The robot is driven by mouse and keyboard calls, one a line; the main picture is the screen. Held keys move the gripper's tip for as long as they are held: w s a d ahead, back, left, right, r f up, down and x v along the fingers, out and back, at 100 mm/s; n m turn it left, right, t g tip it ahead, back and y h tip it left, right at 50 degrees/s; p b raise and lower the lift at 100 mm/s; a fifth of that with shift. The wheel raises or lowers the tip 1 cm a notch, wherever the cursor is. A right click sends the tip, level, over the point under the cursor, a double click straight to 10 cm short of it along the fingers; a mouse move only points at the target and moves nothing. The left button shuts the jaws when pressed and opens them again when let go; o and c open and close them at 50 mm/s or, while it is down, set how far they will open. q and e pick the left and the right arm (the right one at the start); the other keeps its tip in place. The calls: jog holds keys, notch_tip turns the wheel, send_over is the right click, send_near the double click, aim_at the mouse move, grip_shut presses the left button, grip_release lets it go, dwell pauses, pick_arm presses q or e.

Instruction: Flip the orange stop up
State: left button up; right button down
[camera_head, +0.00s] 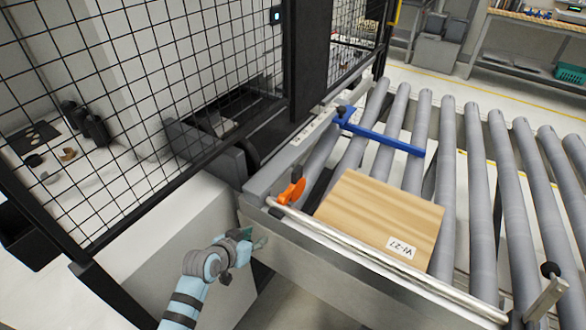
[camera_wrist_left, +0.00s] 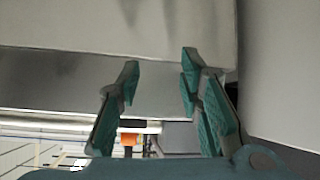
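The orange stop (camera_head: 291,192) sits at the near left corner of the roller conveyor, close to the left edge of the wooden panel (camera_head: 378,217). It leans at a slant in the head view; its exact angle is hard to tell. A small orange patch, likely the stop (camera_wrist_left: 128,139), shows low in the left wrist view, partly behind my gripper. My left gripper (camera_head: 259,240) is in front of the conveyor's near side, below and left of the stop and apart from it. In the wrist view its teal-padded fingers (camera_wrist_left: 160,75) are spread with nothing between them. My right gripper is not seen.
A metal bar (camera_head: 385,262) runs along the conveyor's near edge. A blue bar (camera_head: 385,138) crosses the rollers behind the panel. A black mesh fence (camera_head: 130,80) and a white cabinet (camera_head: 180,235) stand at the left. Bare rollers (camera_head: 480,160) lie to the right.

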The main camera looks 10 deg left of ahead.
aim_at(293, 174)
pick_arm(q)
jog(key=w+d+r+m+t+h, duration=0.1)
jog(key=w+d+r, duration=0.1)
jog(key=r, duration=0.6)
jog(key=w+d+r+m+t+h, duration=0.1)
jog(key=w+d+r+t+h, duration=0.1)
jog(key=r, duration=0.7)
jog(key=shift+m, duration=0.3)
jog(key=x, duration=0.4)
jog(key=b+x, duration=0.1)
jog(key=x, duration=0.3)
jog(key=b+x, duration=0.1)
jog(key=x, duration=0.4)
jog(key=shift+a+f, duration=0.1)
jog(key=shift+f, duration=0.15)
jog(key=shift+w+f, duration=0.1)
jog(key=shift+w, duration=0.3)
grip_shut()
